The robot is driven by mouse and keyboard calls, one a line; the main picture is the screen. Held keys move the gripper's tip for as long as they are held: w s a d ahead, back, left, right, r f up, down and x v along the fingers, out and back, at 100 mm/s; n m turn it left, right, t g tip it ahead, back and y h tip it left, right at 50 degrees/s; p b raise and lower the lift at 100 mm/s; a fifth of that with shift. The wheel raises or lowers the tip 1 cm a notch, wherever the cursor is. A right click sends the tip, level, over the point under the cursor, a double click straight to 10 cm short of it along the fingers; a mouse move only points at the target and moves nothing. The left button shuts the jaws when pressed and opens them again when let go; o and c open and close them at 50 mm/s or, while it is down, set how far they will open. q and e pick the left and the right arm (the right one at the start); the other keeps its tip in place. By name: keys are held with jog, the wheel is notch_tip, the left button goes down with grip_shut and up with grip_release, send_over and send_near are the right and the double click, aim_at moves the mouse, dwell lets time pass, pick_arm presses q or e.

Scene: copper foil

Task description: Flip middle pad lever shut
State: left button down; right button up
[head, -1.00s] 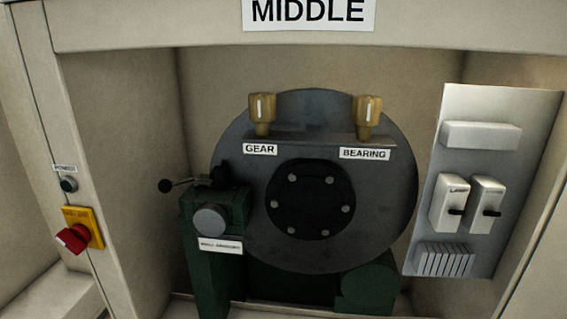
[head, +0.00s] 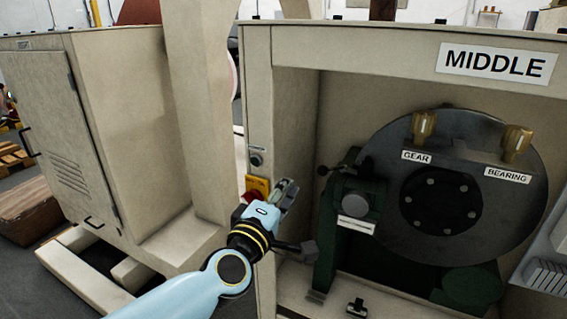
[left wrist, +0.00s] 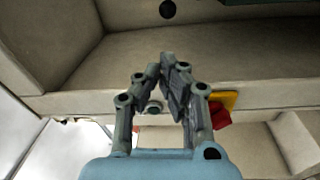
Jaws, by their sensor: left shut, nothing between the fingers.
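The middle machine, under its MIDDLE sign (head: 497,63), has a green block (head: 350,210) in front of a large dark disc (head: 505,165). A lever with a black ball knob (head: 323,170) sticks out from the block's top toward the left. A black round knob (left wrist: 167,9) shows at the top edge of the left wrist view. In the left wrist view the left gripper's fingertips (left wrist: 166,62) come together. My right gripper is not in view.
A yellow plate (head: 258,184) with a red stop button, partly hidden by my gripper, sits on the left post; the red button (left wrist: 220,115) shows in the left wrist view. A small push button (head: 256,160) is above it. Another beige cabinet (head: 130,110) stands left.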

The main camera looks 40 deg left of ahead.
pick_arm(q)
jog(key=x, duration=1)
jog(key=shift+w+f, duration=0.15)
jog(key=shift+w, duration=0.15)
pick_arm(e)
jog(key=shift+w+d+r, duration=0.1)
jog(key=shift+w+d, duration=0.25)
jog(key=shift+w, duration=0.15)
pick_arm(q)
jog(key=shift+d, duration=0.15)
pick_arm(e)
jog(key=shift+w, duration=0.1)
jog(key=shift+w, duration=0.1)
pick_arm(q)
jog(key=shift+s+d+f, duration=0.2)
jog(key=shift+s+d, duration=0.15)
jog(key=shift+d, duration=0.4)
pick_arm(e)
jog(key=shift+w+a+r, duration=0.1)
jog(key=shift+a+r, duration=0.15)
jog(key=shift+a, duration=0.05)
